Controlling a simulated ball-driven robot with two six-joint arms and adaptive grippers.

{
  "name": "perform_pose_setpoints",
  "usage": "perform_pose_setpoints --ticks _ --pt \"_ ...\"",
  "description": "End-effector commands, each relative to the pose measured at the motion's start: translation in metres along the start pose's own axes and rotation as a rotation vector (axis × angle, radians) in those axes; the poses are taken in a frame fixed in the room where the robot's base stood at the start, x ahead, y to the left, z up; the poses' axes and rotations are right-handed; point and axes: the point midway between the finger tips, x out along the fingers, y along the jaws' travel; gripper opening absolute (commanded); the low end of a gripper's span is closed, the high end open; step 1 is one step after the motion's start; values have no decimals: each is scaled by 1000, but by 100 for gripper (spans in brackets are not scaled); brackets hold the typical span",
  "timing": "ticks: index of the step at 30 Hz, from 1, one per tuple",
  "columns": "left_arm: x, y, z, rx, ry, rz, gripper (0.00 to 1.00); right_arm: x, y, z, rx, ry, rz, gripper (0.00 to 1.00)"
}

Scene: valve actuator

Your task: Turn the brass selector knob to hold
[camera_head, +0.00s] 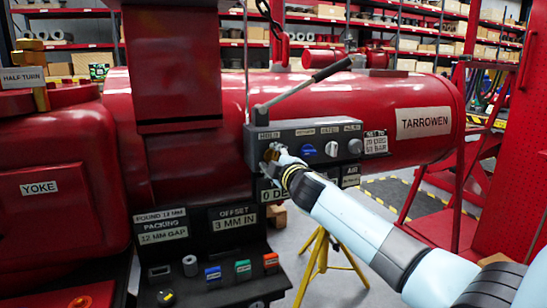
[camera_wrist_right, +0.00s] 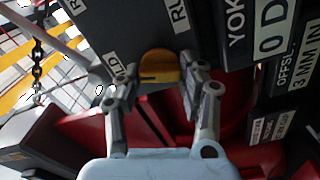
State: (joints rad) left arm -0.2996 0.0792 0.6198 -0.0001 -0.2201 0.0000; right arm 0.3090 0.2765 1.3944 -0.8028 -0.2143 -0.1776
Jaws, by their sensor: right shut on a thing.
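The brass selector knob (camera_wrist_right: 160,66) shows in the right wrist view, mounted on the dark control box (camera_head: 299,137). My right gripper (camera_wrist_right: 157,76) is shut on it, one finger on each side. In the head view the right gripper (camera_head: 271,156) reaches the left end of the box and hides most of the knob. Cut-off labels beginning "RU" (camera_wrist_right: 179,14) stand near the knob in the wrist view. I cannot read the knob's setting. My left gripper is not in view.
The red cylinder (camera_head: 423,100) lies behind. A yellow stand (camera_head: 322,262) is below my right arm.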

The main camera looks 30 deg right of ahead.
Motion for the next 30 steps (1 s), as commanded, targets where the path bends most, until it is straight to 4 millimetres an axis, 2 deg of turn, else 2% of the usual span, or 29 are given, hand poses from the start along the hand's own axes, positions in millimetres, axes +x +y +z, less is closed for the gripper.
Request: perform_pose_setpoints --ticks 13,30 --pt "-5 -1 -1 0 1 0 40 0 -2 0 -238 0 -2 8" --pt "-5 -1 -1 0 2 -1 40 -1 -3 0 -277 0 -3 8"
